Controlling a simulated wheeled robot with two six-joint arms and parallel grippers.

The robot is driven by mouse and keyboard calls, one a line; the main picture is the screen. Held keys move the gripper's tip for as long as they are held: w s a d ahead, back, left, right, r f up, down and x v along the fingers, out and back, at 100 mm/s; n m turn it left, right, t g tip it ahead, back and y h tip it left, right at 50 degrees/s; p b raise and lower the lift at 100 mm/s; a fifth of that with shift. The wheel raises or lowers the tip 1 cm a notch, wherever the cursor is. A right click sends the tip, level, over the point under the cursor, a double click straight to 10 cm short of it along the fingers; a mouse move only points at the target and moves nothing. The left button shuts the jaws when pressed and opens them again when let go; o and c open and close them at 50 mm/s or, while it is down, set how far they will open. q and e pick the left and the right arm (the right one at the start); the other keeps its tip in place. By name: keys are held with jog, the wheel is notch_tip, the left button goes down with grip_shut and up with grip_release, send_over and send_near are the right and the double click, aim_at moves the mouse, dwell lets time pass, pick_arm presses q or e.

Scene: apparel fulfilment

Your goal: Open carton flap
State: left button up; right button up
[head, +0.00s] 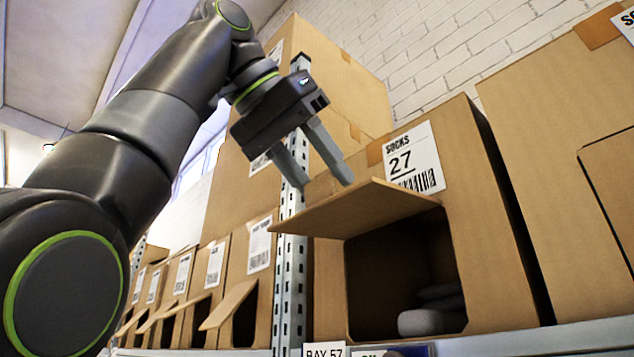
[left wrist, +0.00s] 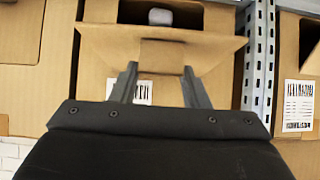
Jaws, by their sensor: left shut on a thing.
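The brown carton (head: 470,215) labelled SOCKS 27 stands on the shelf. Its front flap (head: 360,208) is swung up and sticks outward, leaving a dark front opening (head: 400,275) with grey rolled items (head: 432,315) inside. My left gripper (head: 325,184) reaches over the flap from above and is shut on it. In the left wrist view the fingers (left wrist: 160,70) straddle the middle of the flap (left wrist: 215,52), and the opening shows beyond it with a grey item (left wrist: 160,16). My right gripper is not in view.
A perforated metal upright (head: 290,260) stands just left of the carton. Several smaller cartons with open flaps (head: 228,303) line the shelf to the left. Another large carton (head: 560,150) is close on the right. A BAY 57 label (head: 323,349) is on the shelf edge.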

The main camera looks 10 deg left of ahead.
pick_arm(q)
jog(key=shift+f, duration=0.1)
grip_shut()
jog(key=o, duration=1)
grip_release()
jog(key=o, duration=0.4)
jog(key=shift+w+d, duration=0.15)
